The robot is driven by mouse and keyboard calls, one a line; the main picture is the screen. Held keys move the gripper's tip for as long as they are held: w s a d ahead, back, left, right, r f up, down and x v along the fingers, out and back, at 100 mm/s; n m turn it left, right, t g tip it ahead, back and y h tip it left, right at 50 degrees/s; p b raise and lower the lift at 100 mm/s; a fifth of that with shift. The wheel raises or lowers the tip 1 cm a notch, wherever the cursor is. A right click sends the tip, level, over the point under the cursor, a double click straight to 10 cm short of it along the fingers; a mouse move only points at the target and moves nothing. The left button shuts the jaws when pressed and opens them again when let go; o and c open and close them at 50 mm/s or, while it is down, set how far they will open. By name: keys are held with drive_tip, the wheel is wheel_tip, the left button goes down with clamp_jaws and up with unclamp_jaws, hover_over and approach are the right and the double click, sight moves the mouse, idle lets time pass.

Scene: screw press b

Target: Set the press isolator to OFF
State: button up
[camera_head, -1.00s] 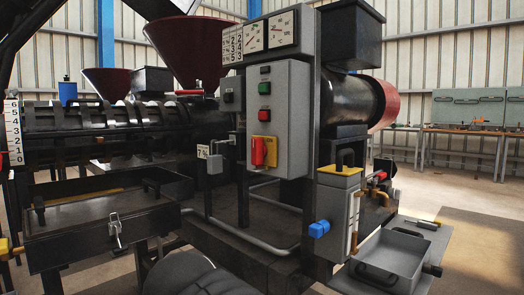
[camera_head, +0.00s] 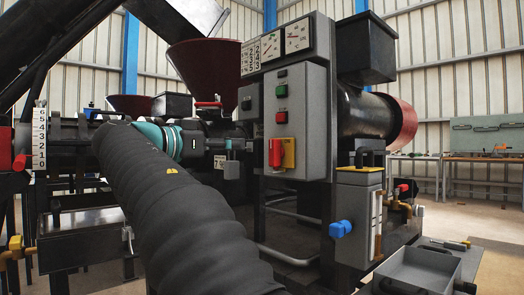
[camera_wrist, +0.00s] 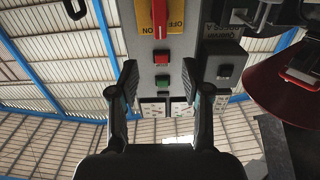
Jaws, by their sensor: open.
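The press isolator is a red handle (camera_head: 275,152) on a yellow plate (camera_head: 289,152), low on the grey control box (camera_head: 308,98). The red handle stands upright in the picture. In the wrist view, which is upside down, the red handle (camera_wrist: 160,18) and yellow plate (camera_wrist: 176,17) are at the top edge, partly cut off.
A green button (camera_head: 281,91) and a red button (camera_head: 281,117) sit above the isolator. A small dark box (camera_wrist: 219,64) projects beside the panel. A dark red hopper (camera_head: 205,75) and pipes stand close by. A blue knob (camera_head: 340,229) is lower right.

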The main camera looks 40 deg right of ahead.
sight(271, 145)
drive_tip(key=d, duration=0.8)
drive_tip(key=w+d, duration=0.1)
drive_tip(key=d, duration=0.4)
drive_tip(key=shift+d, duration=0.1)
clamp_jaws()
